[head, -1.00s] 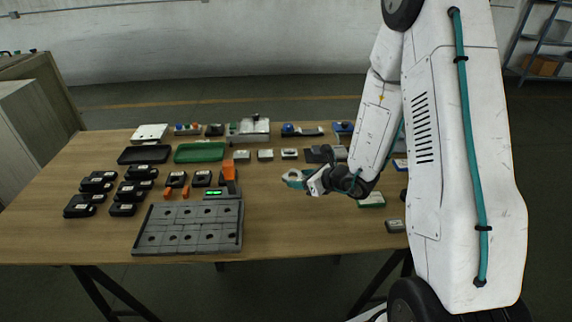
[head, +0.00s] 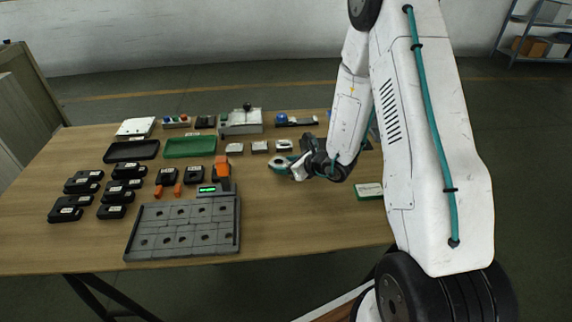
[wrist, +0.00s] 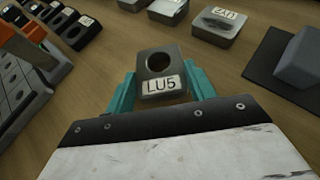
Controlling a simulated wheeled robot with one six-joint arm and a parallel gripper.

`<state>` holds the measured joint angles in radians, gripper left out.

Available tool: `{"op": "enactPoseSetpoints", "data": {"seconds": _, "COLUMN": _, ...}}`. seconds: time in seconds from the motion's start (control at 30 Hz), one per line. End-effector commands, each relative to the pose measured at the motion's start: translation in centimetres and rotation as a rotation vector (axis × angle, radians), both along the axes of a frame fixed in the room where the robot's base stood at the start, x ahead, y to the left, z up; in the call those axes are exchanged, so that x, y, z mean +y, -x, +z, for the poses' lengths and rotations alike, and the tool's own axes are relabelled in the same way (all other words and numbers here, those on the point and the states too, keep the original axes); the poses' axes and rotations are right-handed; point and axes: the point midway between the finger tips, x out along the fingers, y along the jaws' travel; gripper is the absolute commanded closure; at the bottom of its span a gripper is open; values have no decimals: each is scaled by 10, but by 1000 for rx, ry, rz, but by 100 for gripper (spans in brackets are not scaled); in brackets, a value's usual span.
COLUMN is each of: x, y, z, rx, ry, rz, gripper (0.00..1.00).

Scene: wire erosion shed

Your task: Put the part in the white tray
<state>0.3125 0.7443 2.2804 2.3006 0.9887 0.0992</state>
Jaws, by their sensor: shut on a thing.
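My gripper (wrist: 162,92) is shut on a grey metal part (wrist: 158,62) with a round hole and a label reading LU5. The teal fingers hold it at its two sides. In the head view the gripper (head: 288,168) and the part (head: 286,162) are above the right half of the table, in front of a row of small grey blocks. The white tray (head: 135,128) appears to be the flat white item at the table's back left, behind the black tray, well away from my gripper.
A black tray (head: 131,151) and a green tray (head: 190,147) lie on the left half. A dark fixture plate (head: 183,228) with an orange-topped post is at the front. Several black boxes (head: 69,207) stand at the left. Grey blocks (head: 259,147) sit behind my gripper.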

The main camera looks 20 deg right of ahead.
Motion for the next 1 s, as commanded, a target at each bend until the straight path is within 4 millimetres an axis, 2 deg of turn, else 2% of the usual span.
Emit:
{"op": "enactPoseSetpoints", "data": {"seconds": 0.2, "x": 2, "y": 0, "z": -2, "rx": -1, "ry": -1, "rz": 2, "gripper": 85}}
{"op": "enactPoseSetpoints", "data": {"seconds": 0.23, "x": 2, "y": 0, "z": -3, "rx": 1, "ry": 0, "rz": 3, "gripper": 43}}
{"op": "enactPoseSetpoints", "data": {"seconds": 0.3, "x": 3, "y": 0, "z": -2, "rx": 0, "ry": 0, "rz": 4, "gripper": 24}}
{"op": "enactPoseSetpoints", "data": {"seconds": 0.67, "x": 3, "y": 0, "z": 2, "rx": -1, "ry": 0, "rz": 5, "gripper": 24}}
{"op": "enactPoseSetpoints", "data": {"seconds": 0.77, "x": -3, "y": 10, "z": 7, "rx": 0, "ry": 1, "rz": 3, "gripper": 24}}
{"op": "enactPoseSetpoints", "data": {"seconds": 1.0, "x": -24, "y": 49, "z": 32, "rx": -2, "ry": 1, "rz": 1, "gripper": 24}}
